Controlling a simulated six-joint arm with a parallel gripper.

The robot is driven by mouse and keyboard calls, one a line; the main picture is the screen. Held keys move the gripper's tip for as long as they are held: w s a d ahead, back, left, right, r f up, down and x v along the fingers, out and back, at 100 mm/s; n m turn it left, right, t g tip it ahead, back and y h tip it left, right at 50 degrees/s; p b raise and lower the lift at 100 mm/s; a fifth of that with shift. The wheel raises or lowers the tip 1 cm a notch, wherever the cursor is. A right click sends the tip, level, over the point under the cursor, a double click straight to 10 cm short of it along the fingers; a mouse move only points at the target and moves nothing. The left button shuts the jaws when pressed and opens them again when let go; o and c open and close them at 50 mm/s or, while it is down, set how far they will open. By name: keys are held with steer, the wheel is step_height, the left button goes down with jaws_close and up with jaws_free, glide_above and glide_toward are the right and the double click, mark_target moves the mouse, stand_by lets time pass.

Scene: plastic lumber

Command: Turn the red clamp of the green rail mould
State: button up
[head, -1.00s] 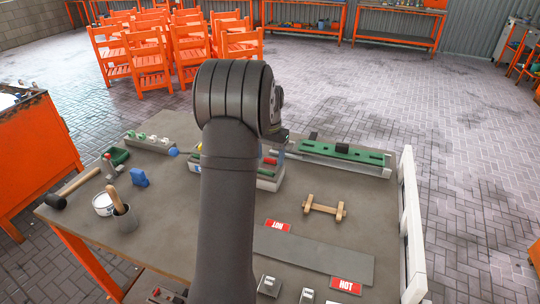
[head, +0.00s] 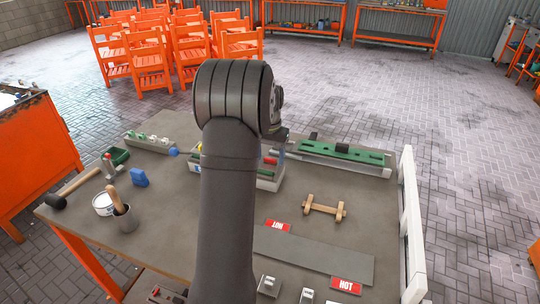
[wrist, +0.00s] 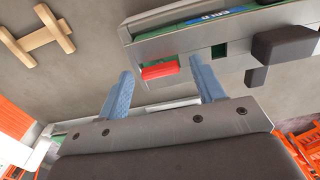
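The green rail mould (wrist: 180,51) is a grey block with a green top in the wrist view. In the head view its near part (head: 268,185) shows just right of my arm, which hides the rest. The red clamp (wrist: 160,70) sticks out from the mould's side, and it shows small in the head view (head: 270,160). My gripper (wrist: 165,88) is open, with one blue finger on each side of the red clamp. I see gaps between the clamp and both fingers, and nothing is held.
A dark block (wrist: 285,43) sits at the mould's side, right of the fingers. A long green-topped piece (head: 340,152) lies at the table's far right. A wooden piece (head: 325,208) lies on clear table. A white rail (head: 410,225) edges the right side.

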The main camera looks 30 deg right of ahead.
mark_target(270, 159)
step_height(270, 159, up, 18)
steer(key=shift+f, duration=0.25)
stand_by(0.4)
stand_by(0.4)
step_height(270, 159, down, 18)
steer(key=shift+r, duration=0.25)
stand_by(0.3)
